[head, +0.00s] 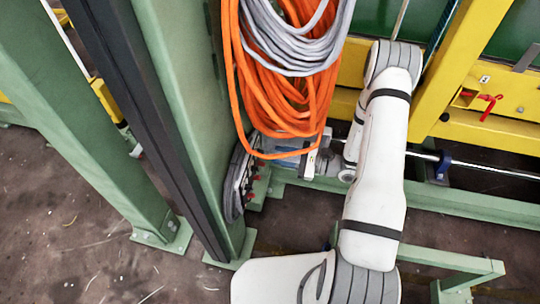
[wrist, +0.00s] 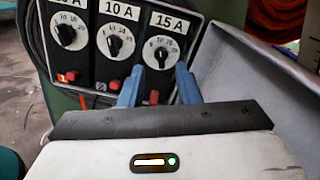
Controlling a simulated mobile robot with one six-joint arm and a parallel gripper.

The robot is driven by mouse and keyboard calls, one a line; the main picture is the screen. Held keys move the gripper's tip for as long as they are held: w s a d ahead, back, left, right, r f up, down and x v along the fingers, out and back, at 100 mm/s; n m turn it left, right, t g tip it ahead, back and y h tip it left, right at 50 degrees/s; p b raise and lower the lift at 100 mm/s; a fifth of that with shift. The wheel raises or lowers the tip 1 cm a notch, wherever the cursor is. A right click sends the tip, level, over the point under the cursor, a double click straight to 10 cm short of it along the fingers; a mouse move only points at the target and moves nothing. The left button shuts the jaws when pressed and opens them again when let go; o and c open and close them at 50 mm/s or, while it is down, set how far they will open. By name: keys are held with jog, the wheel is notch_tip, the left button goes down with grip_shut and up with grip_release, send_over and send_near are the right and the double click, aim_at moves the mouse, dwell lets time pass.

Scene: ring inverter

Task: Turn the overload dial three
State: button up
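A dark panel carries three overload dials in the wrist view. The right dial (wrist: 160,54), labelled 15 A, has a black knob on a white scale. The middle dial (wrist: 113,45) is labelled 10 A. The left dial (wrist: 65,35) has a partly cut-off label. My gripper (wrist: 160,68) is open and empty, its two blue-grey fingers apart. Its fingertips point toward the 15 A dial, one on either side of its lower part; I cannot tell whether they touch it. In the head view the panel (head: 238,186) shows edge-on, to the left of my gripper.
Red switches (wrist: 152,97) sit below the dials. Orange cable (head: 260,90) and grey cable (head: 300,45) hang above the panel on a green post (head: 180,80). A grey metal surface (wrist: 245,70) rises close to the right of my gripper. Yellow beams stand at the right (head: 490,125).

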aim_at(261, 152)
jog(key=shift+b+x, duration=0.3)
jog(key=shift+x, duration=1.9)
grip_shut()
